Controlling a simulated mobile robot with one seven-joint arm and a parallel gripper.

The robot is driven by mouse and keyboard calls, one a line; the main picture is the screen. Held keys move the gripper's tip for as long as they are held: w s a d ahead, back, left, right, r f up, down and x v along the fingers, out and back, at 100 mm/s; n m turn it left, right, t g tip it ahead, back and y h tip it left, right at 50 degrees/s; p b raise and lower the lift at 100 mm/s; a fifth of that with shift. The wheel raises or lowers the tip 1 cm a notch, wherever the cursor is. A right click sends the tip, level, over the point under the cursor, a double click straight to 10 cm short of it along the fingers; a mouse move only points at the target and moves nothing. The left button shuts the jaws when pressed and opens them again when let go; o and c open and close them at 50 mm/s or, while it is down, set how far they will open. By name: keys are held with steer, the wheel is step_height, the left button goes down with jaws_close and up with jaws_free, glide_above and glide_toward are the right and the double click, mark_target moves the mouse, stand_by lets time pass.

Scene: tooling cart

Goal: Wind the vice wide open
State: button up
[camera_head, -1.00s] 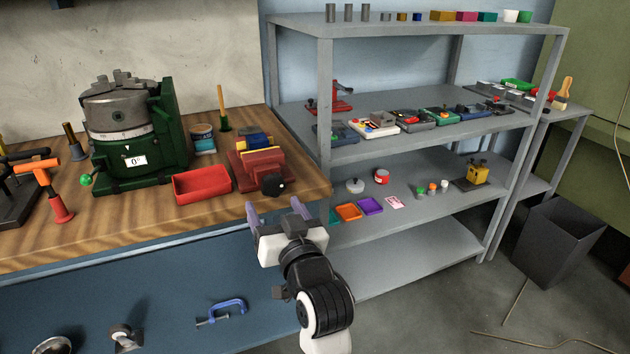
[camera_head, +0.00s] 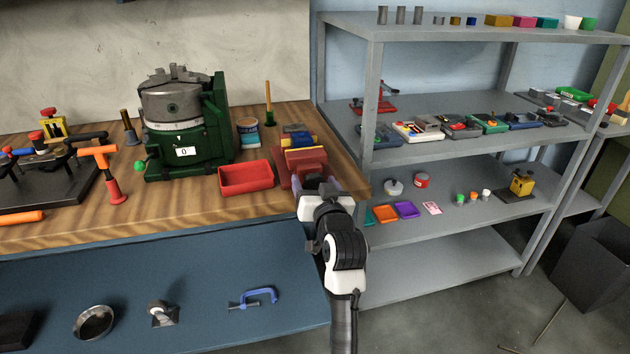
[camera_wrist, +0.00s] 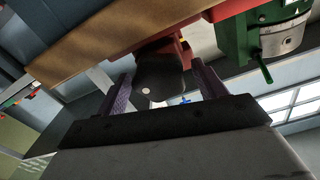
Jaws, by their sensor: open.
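The red vice (camera_head: 303,165) stands on the wooden bench near its right front corner, with a blue and yellow piece at its back. In the wrist view, the vice's red body (camera_wrist: 166,45) is at the top, and its dark round handle end (camera_wrist: 158,78) with a pale dot faces me. My gripper (camera_head: 320,187) is at the vice's front end. In the wrist view my gripper's purple fingers (camera_wrist: 160,88) are apart, one on each side of the dark handle end. I cannot tell whether they touch it. In the head view my gripper hides the handle.
A red tray (camera_head: 246,190) lies just left of the vice. The green rotary machine (camera_head: 215,150) stands behind the tray. A grey shelf (camera_head: 440,150) with small items stands close on the right. The blue lower shelf (camera_head: 200,270) holds a clamp (camera_head: 262,297).

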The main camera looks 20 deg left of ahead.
steer(key=shift+w+a, duration=0.15)
steer(key=shift+w, duration=0.05)
steer(key=c, duration=1)
steer(key=shift+o, duration=0.2)
steer(key=shift+n+b, duration=0.3)
steer(key=shift+n, duration=0.1)
